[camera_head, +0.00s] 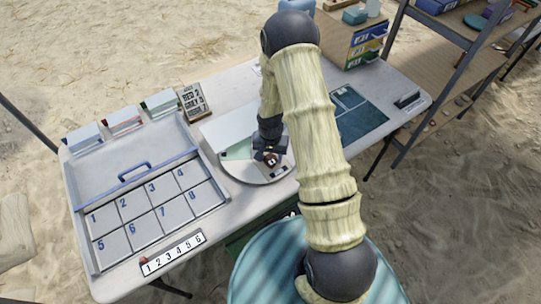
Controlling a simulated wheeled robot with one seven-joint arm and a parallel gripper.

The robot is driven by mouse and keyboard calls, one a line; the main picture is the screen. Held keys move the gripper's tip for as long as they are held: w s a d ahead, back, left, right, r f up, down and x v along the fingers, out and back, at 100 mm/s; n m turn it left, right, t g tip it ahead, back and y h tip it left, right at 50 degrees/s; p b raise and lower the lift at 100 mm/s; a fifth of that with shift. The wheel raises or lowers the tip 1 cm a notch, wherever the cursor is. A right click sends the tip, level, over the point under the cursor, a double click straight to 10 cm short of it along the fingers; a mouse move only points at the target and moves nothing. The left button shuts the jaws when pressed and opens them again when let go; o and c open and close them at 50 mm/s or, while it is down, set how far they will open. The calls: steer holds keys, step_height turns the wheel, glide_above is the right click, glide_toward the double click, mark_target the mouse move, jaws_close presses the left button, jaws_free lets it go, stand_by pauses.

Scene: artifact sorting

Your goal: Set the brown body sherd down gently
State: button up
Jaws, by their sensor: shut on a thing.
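My gripper (270,157) points down over a round pale disc (248,178) near the middle of the white table. It is shut on the brown body sherd (271,161), a small dark brown piece showing at the fingertips. The sherd is over the disc. I cannot tell whether it touches the disc. My arm comes in from the lower right and hides part of the table to the right of the disc.
Left of the disc is a grey tray (192,154) with numbered compartments 1 to 8. A numbered strip (173,253) lies at the front edge, and a dark teal mat (358,116) lies right of my arm. Boxes and a small sign (194,101) stand at the back.

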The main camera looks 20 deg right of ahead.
mark_target(271, 160)
steer(key=o, duration=1)
step_height(271, 160, up, 12)
steer(key=shift+r+b, duration=0.1)
steer(key=shift+b, duration=0.5)
steer(key=s+r+n+t, duration=0.1)
steer(key=s+r, duration=0.3)
steer(key=s+r+n, duration=0.2)
steer(key=s+r, duration=0.2)
steer(key=s, duration=0.1)
steer(key=s+r+n+t, duration=0.1)
steer(key=s+r+n, duration=0.1)
steer(key=s+r, duration=0.2)
steer(key=shift+s+r+t, duration=0.2)
steer(key=shift+s+t, duration=0.1)
steer(key=shift+s, duration=0.45)
